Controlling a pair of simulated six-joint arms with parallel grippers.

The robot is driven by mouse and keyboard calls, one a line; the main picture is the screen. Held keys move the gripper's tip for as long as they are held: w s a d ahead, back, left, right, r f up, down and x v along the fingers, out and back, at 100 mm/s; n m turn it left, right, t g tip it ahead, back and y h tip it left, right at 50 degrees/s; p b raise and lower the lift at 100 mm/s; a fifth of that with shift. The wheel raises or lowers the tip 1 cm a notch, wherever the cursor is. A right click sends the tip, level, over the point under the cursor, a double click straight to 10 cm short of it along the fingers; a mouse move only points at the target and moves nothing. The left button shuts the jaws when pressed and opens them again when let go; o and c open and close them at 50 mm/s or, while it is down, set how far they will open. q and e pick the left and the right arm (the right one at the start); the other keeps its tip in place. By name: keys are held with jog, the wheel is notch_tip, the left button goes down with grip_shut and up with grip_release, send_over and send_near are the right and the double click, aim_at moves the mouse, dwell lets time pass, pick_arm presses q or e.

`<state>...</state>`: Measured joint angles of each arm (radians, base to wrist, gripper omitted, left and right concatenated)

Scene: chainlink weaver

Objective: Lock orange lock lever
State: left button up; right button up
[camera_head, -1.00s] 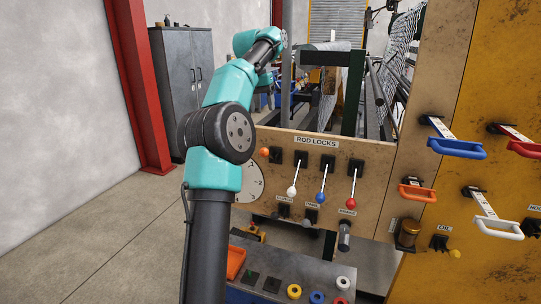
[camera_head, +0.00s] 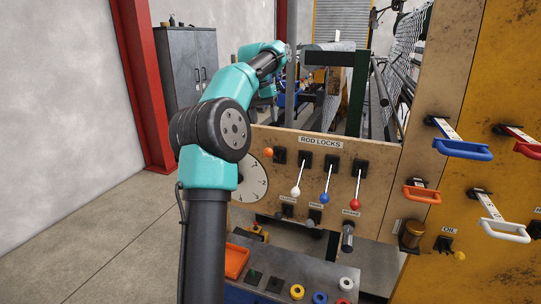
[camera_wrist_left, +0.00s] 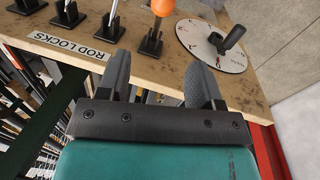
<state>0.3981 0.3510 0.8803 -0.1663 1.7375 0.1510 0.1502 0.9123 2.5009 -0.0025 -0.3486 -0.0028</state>
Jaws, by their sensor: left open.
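The orange lock lever, with a round orange knob (camera_head: 267,153), is at the left end of the ROD LOCKS row. Its knob sits just left of its black base (camera_head: 279,155), unlike the neighbouring levers, which hang down. In the left wrist view the orange knob (camera_wrist_left: 163,7) is at the top edge, with its black base (camera_wrist_left: 151,42) below it. My left gripper (camera_wrist_left: 157,63) is open and empty, its fingertips just short of the lever's base on either side of it. In the head view its fingers cannot be made out at the arm's far end. My right gripper is not in view.
White (camera_head: 296,191), blue (camera_head: 325,197) and red (camera_head: 355,204) knobbed levers hang close by on the same wooden panel (camera_head: 386,190). A round dial (camera_wrist_left: 212,45) is beside the orange lever. Coloured handles stick out at the right, including a blue one (camera_head: 463,149).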

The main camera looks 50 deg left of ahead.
aim_at(271, 154)
pick_arm(q)
jog(key=f, duration=0.4)
jog(key=w+d+f, duration=0.1)
jog(key=f, duration=0.8)
jog(key=shift+w+d+f, duration=0.15)
jog(key=shift+d+f, duration=0.15)
jog(key=shift+d, duration=0.1)
jog(key=shift+c, duration=0.3)
grip_shut()
